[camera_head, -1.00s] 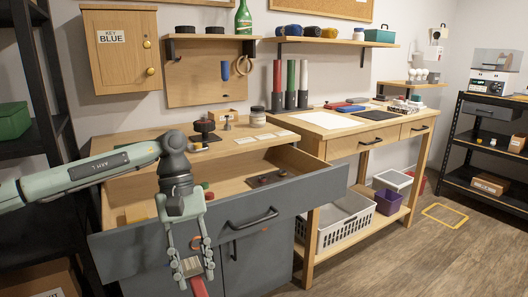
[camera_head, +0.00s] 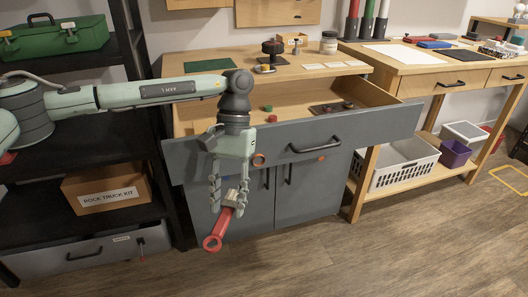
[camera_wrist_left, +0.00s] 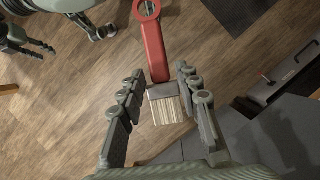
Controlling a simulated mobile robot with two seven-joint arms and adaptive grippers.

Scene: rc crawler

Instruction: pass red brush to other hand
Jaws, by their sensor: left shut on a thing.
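The red brush (camera_head: 218,229) is held in my left gripper (camera_head: 230,195), in front of the grey cabinet. The gripper's fingers are shut on the brush near its pale bristles. The red handle slants down to a ring end in the head view. In the left wrist view the brush (camera_wrist_left: 154,45) has its bristle block between the fingertips and its handle pointing up the picture, away from the gripper. My right gripper does not show in the head view.
The grey drawer (camera_head: 375,125) stands open behind my left gripper, with small parts inside. A black shelf with a green toolbox (camera_head: 55,37) and a cardboard box (camera_head: 105,190) is at left. A white basket (camera_head: 400,165) is under the workbench. The floor in front is clear.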

